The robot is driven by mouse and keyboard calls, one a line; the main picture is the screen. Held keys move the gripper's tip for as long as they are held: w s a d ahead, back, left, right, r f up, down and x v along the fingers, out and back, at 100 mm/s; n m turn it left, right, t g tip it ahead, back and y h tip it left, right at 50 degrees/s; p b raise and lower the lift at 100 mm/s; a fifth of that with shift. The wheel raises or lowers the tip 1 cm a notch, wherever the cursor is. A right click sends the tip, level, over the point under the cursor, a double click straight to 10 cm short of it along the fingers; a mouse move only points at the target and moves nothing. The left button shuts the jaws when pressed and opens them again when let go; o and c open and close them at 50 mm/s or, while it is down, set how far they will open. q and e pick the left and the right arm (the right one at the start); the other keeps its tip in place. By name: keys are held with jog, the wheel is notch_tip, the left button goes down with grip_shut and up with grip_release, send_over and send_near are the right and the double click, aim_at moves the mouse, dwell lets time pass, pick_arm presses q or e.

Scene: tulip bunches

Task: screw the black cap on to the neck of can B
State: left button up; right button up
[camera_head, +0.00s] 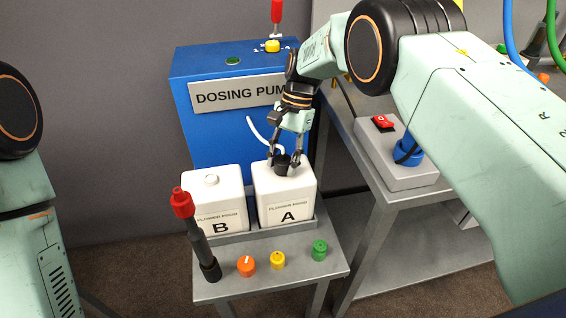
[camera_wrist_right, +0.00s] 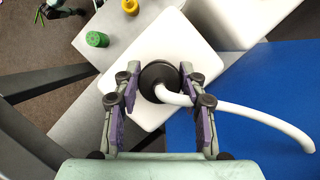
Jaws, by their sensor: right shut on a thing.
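Can A (camera_head: 297,185) is a white canister labelled A, standing in a grey tray on a small stand. Can B (camera_head: 228,185) stands to its left, with a white round neck or cover (camera_head: 211,180) on top. The black cap (camera_head: 283,159) is at the top of can A, with a white hose running from it. My right gripper (camera_head: 284,167) is shut on it from above. In the right wrist view the cap (camera_wrist_right: 157,77) sits between the purple-padded fingers, over can A's top. Whether it is seated on a neck is hidden. My left gripper is out of view.
The blue dosing pump (camera_head: 213,115) stands behind the cans. A black wand with a red top (camera_head: 190,230) stands at the stand's front left. Orange (camera_head: 246,266), yellow (camera_head: 278,260) and green (camera_head: 320,250) knobs are along its front. A grey bench with a switch box (camera_head: 395,170) is right.

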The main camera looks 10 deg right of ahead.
jog(key=shift+n+h+b, duration=0.3)
jog(key=shift+n+b, duration=0.25)
jog(key=shift+n, duration=0.35)
jog(key=shift+r+n, duration=0.1)
jog(key=shift+n, duration=0.2)
jog(key=shift+g, duration=0.3)
jog(key=shift+n+h+b, duration=0.4)
jog(key=shift+n+b, duration=0.3)
jog(key=shift+n, duration=0.1)
jog(key=shift+n+h+b, duration=0.4)
jog(key=shift+n+b, duration=0.2)
jog(key=shift+n, duration=0.6)
jog(key=shift+r+n, duration=0.1)
jog(key=shift+n, duration=0.5)
jog(key=shift+h, duration=0.3)
